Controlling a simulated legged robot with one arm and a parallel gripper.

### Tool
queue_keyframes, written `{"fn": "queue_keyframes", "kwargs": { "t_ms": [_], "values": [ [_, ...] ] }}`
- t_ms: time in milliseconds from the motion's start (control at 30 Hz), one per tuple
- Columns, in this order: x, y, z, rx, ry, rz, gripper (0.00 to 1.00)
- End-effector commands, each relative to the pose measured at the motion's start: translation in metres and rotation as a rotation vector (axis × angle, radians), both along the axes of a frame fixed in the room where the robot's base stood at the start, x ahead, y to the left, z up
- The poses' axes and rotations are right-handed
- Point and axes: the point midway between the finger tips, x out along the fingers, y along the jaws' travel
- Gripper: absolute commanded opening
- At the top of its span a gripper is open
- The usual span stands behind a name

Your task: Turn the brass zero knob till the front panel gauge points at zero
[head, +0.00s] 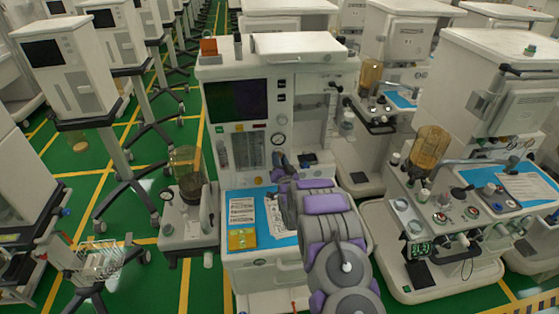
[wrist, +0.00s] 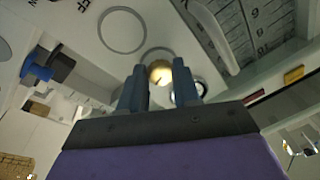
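The small brass knob (wrist: 160,72) shows in the wrist view on the pale front panel. My gripper's two blue-grey fingers (wrist: 159,88) stand on either side of it, with their tips very close to its edges. I cannot tell whether they touch the knob. The front panel gauge (head: 279,139) is a small white round dial in the head view, just above my gripper (head: 280,160). A dark-rimmed dial (wrist: 201,88) shows in the wrist view, partly hidden by the right finger. Its needle is too small to read. In the head view the knob cannot be made out.
Flow tubes (head: 246,150) stand left of the gauge, and a dark screen (head: 235,100) is above them. A blue worktop (head: 273,237) with papers and a yellow pad (head: 241,239) lies below. Other carts crowd the right; green floor (head: 180,90) shows at left.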

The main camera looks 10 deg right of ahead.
Motion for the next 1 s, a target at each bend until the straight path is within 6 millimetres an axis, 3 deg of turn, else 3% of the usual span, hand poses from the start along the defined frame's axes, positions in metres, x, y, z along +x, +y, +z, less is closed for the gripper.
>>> {"fn": "queue_keyframes", "kwargs": {
  "t_ms": [267,667,1000],
  "values": [
    [-0.001,0.000,0.000,0.000,0.001,0.000,0.57],
    [-0.009,-0.001,-0.002,-0.001,0.002,0.000,0.57],
    [-0.056,-0.003,-0.009,-0.001,0.003,-0.001,0.57]
  ]
}}
